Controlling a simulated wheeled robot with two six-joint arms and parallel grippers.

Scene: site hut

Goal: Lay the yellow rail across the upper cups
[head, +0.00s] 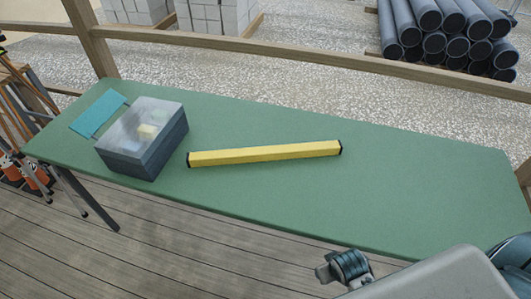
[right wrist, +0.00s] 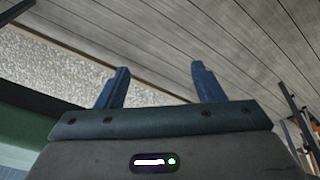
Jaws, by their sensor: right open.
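The yellow rail (head: 264,154) is a long straight bar with dark end caps. It lies flat on the green table (head: 420,190), slightly tilted in the picture, its right end a little farther back. No gripper touches it. My right gripper (right wrist: 160,72) shows in the right wrist view with its two blue fingers well apart and nothing between them. In the head view, parts of my own arm fill the lower right corner, away from the rail. My left gripper is in neither view. I see no upper cups in these frames.
The table's right half is clear. A wooden railing (head: 300,58) runs behind; grey pipes (head: 450,30) are stacked beyond.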

